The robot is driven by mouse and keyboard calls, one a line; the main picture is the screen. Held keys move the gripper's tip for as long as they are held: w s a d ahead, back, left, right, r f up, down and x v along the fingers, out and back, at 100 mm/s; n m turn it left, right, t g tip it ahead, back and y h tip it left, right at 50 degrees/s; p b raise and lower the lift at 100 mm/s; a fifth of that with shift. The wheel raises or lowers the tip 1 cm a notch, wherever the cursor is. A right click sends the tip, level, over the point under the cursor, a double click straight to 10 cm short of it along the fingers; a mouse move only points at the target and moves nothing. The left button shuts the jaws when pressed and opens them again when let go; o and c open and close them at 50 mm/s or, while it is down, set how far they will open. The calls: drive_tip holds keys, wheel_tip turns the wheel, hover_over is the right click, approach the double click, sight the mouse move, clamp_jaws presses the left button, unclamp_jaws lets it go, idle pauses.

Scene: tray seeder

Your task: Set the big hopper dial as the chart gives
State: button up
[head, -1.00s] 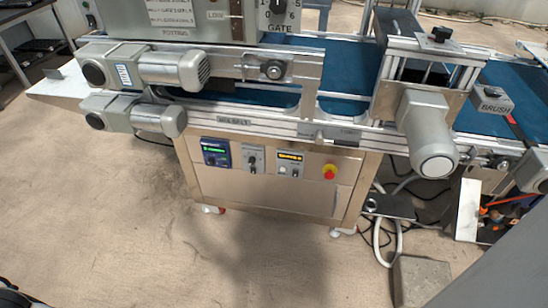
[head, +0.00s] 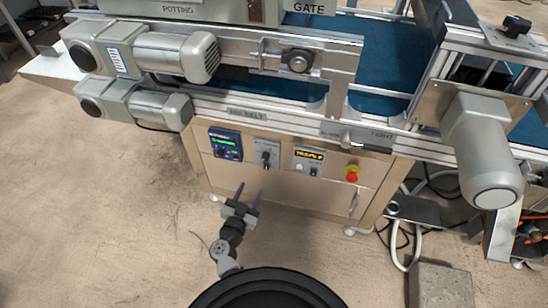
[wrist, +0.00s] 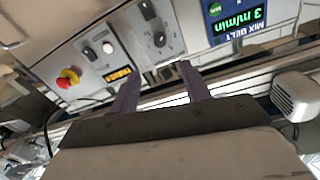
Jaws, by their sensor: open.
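The big hopper dial and the chart are out of the head view now, cut off by its top edge. Only the GATE label (head: 309,6) and the lower edge of the grey hopper panel marked POTTING (head: 205,10) show. My gripper (head: 250,190) is in front of the lower cabinet, well below the hopper panel. Its two fingers are apart, with nothing between them. In the wrist view, which is upside down, the open fingers (wrist: 158,76) point toward the cabinet controls.
The cabinet front carries a display (head: 225,144) reading MIX BELT 3 m/min in the wrist view, a small knob (head: 266,156), a yellow-lit panel (head: 308,160) and a red stop button (head: 352,172). Grey motors (head: 175,55) and a right-hand motor (head: 482,150) jut out.

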sight(265, 159)
drive_tip(key=b+x, duration=0.1)
drive_tip(key=x, duration=1.2)
drive_tip(key=shift+w+d, duration=0.15)
drive_tip(key=shift+w, duration=0.2)
drive_tip(key=c, duration=1)
